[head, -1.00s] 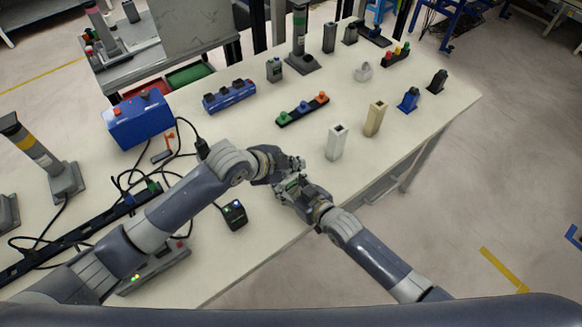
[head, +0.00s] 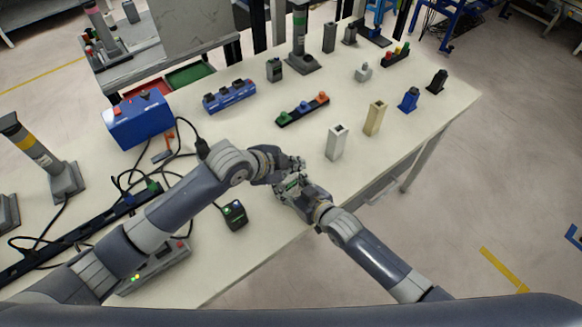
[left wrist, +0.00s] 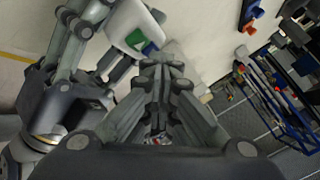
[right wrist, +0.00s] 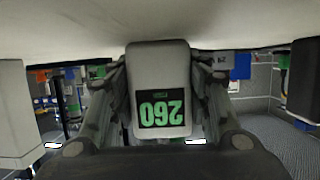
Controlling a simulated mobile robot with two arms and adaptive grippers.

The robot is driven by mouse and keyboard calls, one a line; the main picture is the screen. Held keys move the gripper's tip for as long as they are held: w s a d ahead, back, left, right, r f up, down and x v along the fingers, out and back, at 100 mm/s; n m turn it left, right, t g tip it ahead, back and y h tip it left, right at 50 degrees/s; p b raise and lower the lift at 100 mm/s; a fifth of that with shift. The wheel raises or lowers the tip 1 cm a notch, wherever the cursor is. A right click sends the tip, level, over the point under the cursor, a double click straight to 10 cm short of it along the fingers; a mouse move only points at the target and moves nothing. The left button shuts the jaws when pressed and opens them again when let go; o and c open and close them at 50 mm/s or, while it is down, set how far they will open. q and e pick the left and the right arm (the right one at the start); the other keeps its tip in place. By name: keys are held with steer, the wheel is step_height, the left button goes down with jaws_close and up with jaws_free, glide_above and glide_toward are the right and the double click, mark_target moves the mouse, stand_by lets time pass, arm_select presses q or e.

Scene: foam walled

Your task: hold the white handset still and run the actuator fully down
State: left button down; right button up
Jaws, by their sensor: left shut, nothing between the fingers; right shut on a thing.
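The white handset (right wrist: 160,65) is gripped between the fingers of my right gripper (right wrist: 160,82). Its dark display shows green digits that look like 260, upside down in the right wrist view. In the left wrist view the handset (left wrist: 122,22) shows a green and a blue button. My left gripper (left wrist: 162,62) is shut and empty, its tips close to the button end; contact cannot be told. In the head view my left gripper (head: 298,164) is just above my right gripper (head: 289,186). A blue post (head: 376,14) on a dark base at the back may be the actuator.
A white table (head: 255,262) lies under both arms. A white square post (head: 337,142) and a tan post (head: 375,118) stand right of the grippers. A button strip (head: 302,110) and a blue box (head: 137,120) lie beyond. Cables run at the left.

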stand_by(0.4)
arm_select(q)
steer(key=shift+r, duration=0.9)
step_height(320, 180, up, 5)
stand_by(0.8)
arm_select(e)
steer(key=o, duration=1.2)
steer(key=shift+o, duration=0.2)
